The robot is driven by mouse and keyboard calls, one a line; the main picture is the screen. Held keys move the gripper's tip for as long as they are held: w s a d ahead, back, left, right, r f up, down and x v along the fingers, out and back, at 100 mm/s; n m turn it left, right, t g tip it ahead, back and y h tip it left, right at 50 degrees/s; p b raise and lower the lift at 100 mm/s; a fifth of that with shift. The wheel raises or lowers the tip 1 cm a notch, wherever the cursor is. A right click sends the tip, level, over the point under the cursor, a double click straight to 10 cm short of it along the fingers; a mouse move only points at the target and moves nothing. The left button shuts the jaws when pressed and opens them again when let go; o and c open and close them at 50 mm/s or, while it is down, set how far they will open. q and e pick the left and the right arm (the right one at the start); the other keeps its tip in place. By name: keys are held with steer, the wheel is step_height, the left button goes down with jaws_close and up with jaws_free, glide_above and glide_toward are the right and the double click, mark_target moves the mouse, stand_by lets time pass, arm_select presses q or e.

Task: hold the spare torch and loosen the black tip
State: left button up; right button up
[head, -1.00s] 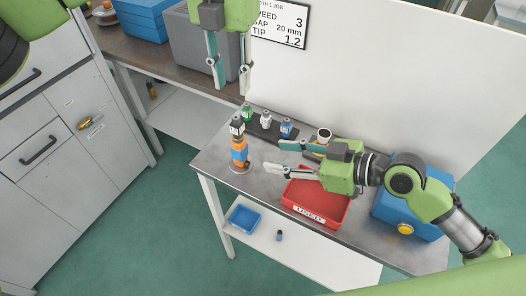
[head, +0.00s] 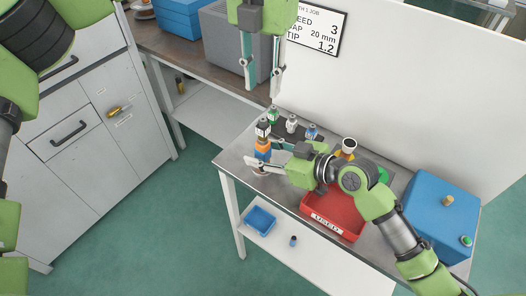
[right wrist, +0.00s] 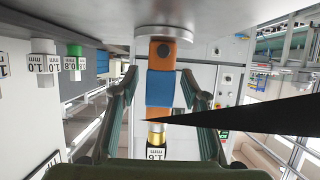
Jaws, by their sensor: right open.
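The spare torch (head: 263,150) stands upright near the left end of the metal table, an orange body with a blue band and a black tip (head: 263,127) on top. My right gripper (head: 261,153) is open around the torch body. In the right wrist view the torch (right wrist: 160,87) appears upside down between the open fingers (right wrist: 159,75), with a gap at each side. A brass collar and the labelled black tip (right wrist: 156,152) show at the bottom there. My left gripper (head: 263,80) hangs fingers down, open and empty, above and behind the torch.
Several labelled tips (head: 292,124) stand in a dark rack behind the torch. A red bin (head: 333,213) marked USED lies under my right arm, and a blue box (head: 440,215) stands at the right. A blue tray (head: 261,220) is on the lower shelf. A white panel (head: 420,90) rises behind.

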mark_target(260, 123)
steer(key=shift+c, duration=0.4)
jaws_close()
arm_select(q)
steer(key=o, duration=0.3)
steer(key=f+m+t+y, duration=0.1)
steer(key=f+m, duration=0.3)
steer(key=m, duration=0.2)
steer(key=f+m+t+y, duration=0.1)
steer(key=f+m, duration=0.3)
steer(key=m, duration=0.3)
steer(key=f+m+y, duration=0.1)
steer(key=f+m, duration=0.3)
steer(key=m, duration=0.2)
steer(key=shift+w+a+f+m+t+y, duration=0.25)
steer(key=shift+a+f+m+t+y, duration=0.05)
steer(key=shift+a+f+t+y, duration=0.1)
